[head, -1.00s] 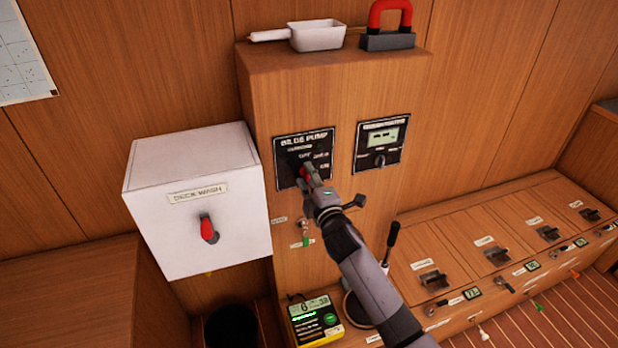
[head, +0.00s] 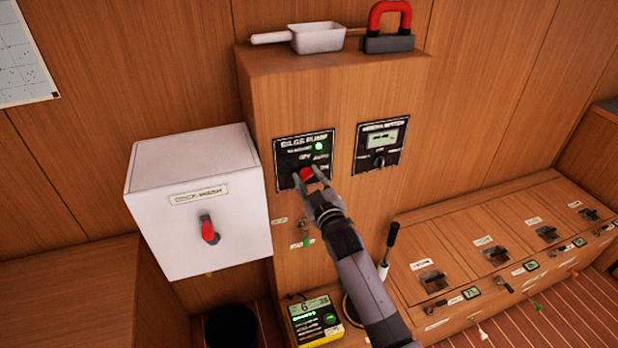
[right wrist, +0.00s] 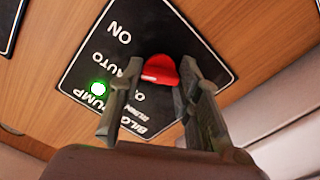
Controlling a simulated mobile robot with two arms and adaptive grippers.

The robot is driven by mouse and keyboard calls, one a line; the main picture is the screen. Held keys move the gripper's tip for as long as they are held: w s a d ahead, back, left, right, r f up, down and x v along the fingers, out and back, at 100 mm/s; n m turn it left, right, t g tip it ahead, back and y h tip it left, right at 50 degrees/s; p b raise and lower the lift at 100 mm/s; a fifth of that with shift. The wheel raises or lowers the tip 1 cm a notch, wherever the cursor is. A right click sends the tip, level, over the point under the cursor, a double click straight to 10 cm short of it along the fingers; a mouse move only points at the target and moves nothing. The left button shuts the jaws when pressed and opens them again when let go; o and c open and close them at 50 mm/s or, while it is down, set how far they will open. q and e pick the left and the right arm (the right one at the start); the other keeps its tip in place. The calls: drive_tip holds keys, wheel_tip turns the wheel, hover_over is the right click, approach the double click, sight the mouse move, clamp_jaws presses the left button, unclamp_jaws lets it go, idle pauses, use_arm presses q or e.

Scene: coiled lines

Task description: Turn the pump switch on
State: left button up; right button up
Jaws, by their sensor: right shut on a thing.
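The black bilge pump panel (head: 290,150) is on the front of the wooden column. Its red switch knob (head: 306,174) is between the fingers of my right gripper (head: 307,176), which is shut on it. A green lamp (head: 319,146) glows on the panel's upper right. In the right wrist view the red knob (right wrist: 160,70) sits between both fingertips, and the lit lamp (right wrist: 99,87) and the labels ON and AUTO show. The fingers partly hide the panel, and I cannot tell exactly which label the knob points to. My left gripper is not in view.
A white deck wash box (head: 200,200) with a red-handled switch juts out at left. A second black panel (head: 380,146) is to the right. A white scoop (head: 318,38) and a red-handled block (head: 389,30) rest on top. A yellow-edged meter (head: 316,318) sits below.

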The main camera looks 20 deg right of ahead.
drive_tip(key=m, duration=0.5)
drive_tip(key=shift+f+m+p, duration=0.1)
drive_tip(key=shift+m+p, duration=0.3)
idle(0.4)
drive_tip(key=o, duration=1.2)
drive_tip(key=shift+c, duration=0.2)
drive_tip(key=s, duration=1.2)
drive_tip(key=shift+d, duration=0.2)
